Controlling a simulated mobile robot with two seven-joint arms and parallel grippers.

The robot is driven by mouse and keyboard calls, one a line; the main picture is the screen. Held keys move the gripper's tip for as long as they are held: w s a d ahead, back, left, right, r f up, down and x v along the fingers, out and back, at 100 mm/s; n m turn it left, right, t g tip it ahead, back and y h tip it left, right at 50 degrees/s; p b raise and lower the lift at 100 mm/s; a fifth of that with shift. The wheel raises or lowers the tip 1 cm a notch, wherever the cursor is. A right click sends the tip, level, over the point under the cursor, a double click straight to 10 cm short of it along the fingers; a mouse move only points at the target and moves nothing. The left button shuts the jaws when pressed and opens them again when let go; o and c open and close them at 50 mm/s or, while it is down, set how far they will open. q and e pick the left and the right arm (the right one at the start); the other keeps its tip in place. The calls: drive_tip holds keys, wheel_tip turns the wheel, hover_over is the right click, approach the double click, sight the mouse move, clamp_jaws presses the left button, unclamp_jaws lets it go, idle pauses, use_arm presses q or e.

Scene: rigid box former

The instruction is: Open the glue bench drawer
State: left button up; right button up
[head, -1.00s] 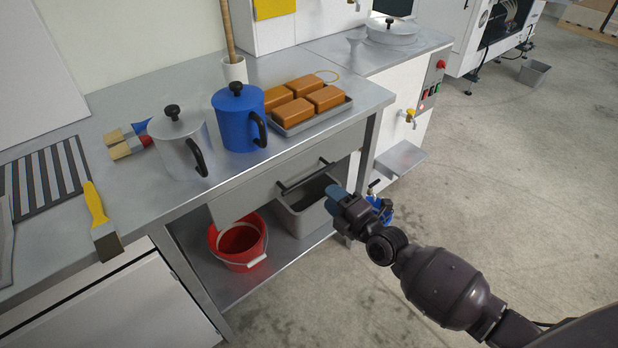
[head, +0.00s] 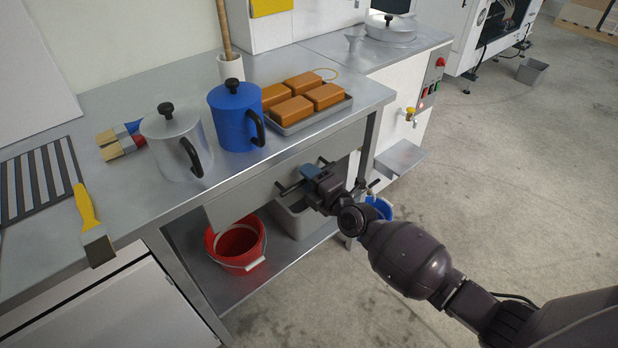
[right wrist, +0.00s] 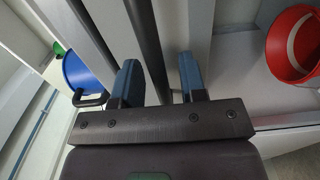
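The glue bench drawer (head: 245,199) is a grey front under the bench top, and it looks shut. Its dark bar handle (head: 288,188) is partly hidden by my right gripper (head: 311,178), which is at the handle's right part. In the right wrist view, the dark handle bar (right wrist: 148,40) runs between the two blue fingertips of my right gripper (right wrist: 158,82). The fingers are apart, with a gap visible beside the bar, so the gripper is open around the handle. My left gripper is not in view.
On the bench top (head: 100,190) stand a grey pot (head: 172,146), a blue pot (head: 232,120) and a tray (head: 325,118) of brown blocks. A red bucket (head: 236,246) and a grey bin (head: 295,222) are on the shelf below.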

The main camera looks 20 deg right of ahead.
clamp_jaws()
drive_tip(key=shift+s, duration=0.1)
use_arm(q)
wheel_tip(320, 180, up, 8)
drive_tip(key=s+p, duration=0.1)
drive_tip(key=p, duration=0.9)
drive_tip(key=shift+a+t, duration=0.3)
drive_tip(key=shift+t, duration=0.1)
use_arm(e)
drive_tip(key=v, duration=3.4)
drive_tip(key=shift+s, duration=0.25)
drive_tip(key=shift+r, duration=0.1)
unclamp_jaws()
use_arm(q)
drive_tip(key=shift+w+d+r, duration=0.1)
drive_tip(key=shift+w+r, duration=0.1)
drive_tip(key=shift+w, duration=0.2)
use_arm(e)
drive_tip(key=shift+d, duration=0.1)
